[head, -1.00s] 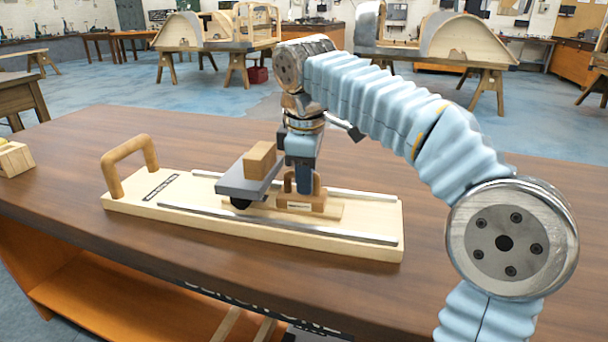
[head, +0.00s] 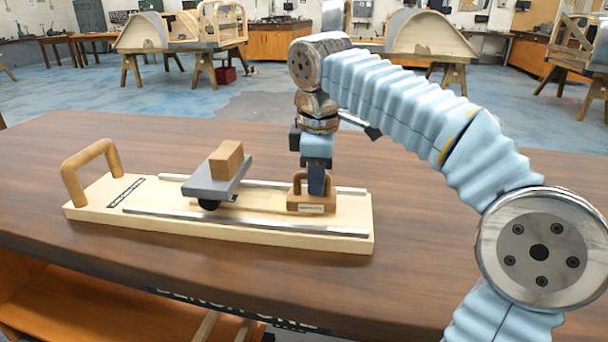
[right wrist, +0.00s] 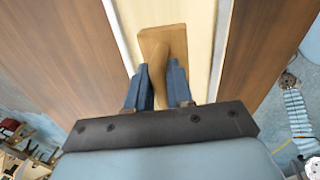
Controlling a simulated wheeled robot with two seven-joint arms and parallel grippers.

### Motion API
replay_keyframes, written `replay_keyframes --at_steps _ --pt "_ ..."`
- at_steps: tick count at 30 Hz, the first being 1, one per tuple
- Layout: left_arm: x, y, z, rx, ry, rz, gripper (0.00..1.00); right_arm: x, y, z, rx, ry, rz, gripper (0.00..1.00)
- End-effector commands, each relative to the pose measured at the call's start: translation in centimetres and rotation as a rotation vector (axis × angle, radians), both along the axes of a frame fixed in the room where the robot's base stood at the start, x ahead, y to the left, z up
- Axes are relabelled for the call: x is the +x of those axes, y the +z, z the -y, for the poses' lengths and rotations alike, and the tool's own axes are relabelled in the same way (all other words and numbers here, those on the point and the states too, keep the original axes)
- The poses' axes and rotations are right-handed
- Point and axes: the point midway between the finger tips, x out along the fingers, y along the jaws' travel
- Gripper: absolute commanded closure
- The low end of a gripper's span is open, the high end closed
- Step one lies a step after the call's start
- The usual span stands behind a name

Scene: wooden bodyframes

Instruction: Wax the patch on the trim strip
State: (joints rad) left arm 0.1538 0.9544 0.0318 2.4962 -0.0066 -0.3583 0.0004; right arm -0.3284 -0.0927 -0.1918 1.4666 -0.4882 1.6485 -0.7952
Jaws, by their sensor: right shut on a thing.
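A pale wooden board (head: 95,205) lies on the bench, with two metal rails (head: 250,222) along it and an arched wooden handle (head: 72,185) at its left end. A wooden block with a loop handle (head: 308,206) sits between the rails near the right end. My right gripper (head: 316,188) reaches down from above and is shut on that handle. The right wrist view shows the handle (right wrist: 152,75) between both fingers. A grey plate (head: 205,188) bearing a brown block (head: 227,160) stands over the board's middle. I cannot make out a distinct patch. My left gripper is out of view.
The dark wooden bench top (head: 430,240) is clear in front and to the right of the board. The grey plate rises beside the handled block, with a gap between them. Other workbenches with wooden frames (head: 425,38) stand far behind.

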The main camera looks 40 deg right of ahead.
Motion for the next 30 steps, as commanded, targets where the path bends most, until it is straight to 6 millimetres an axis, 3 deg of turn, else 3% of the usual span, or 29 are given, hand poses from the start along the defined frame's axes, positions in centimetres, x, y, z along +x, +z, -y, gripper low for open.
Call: replay_keyframes --at_steps 8,30 --pt "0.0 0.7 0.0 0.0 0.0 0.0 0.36 0.4 0.0 -0.4 -0.001 0.0 -0.002 1.0" --pt "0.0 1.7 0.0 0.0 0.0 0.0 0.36 4.4 0.0 -4.5 -0.001 0.002 -0.001 1.0"
